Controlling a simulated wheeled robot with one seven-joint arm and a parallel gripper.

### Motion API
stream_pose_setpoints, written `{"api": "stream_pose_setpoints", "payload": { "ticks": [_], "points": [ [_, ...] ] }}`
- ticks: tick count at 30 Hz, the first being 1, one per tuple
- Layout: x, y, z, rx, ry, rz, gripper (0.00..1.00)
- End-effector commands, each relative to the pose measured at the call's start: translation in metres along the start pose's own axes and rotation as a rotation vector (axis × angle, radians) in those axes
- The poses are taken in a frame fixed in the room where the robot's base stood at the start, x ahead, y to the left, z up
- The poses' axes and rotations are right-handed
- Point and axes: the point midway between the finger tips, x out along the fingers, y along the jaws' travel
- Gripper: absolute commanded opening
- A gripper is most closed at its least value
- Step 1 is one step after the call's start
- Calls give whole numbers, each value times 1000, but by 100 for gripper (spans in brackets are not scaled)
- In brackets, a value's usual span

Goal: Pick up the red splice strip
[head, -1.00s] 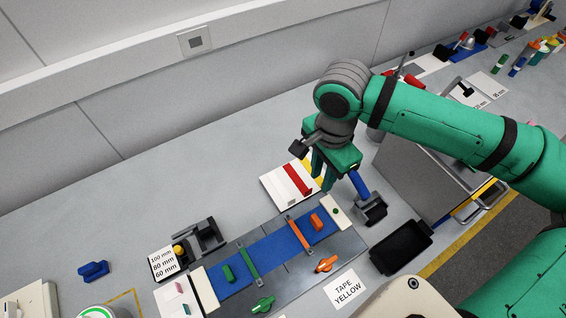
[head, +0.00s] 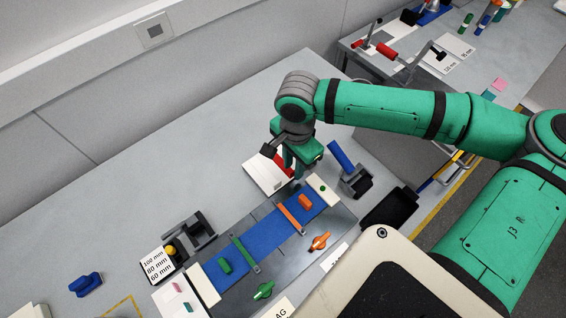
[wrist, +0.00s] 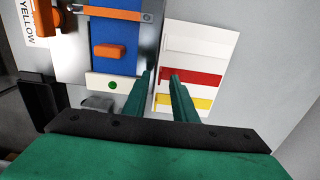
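The red splice strip (wrist: 195,77) lies on a white holder (wrist: 215,120), between a white strip (wrist: 200,40) and a yellow strip (wrist: 201,103). In the head view the red strip (head: 286,169) is partly hidden by my gripper (head: 291,170).
A blue belt (head: 262,240) with an orange block (head: 305,202) and a green block (head: 224,265) runs beside the holder. A blue-handled tool (head: 341,155) and black tray (head: 391,208) stand to the right.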

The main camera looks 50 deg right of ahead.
Motion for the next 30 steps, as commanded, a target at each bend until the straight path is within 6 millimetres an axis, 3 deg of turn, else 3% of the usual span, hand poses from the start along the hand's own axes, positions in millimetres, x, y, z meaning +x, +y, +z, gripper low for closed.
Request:
{"api": "stream_pose_setpoints", "payload": {
  "ticks": [6, 13, 17, 30],
  "points": [
    [20, 0, 0, 1, 1, 0, 25],
    [22, 0, 0, 0, 1, -1, 25],
    [22, 0, 1, -1, 1, 0, 0],
    [19, 0, 0, 2, 1, -1, 0]
  ]
}}
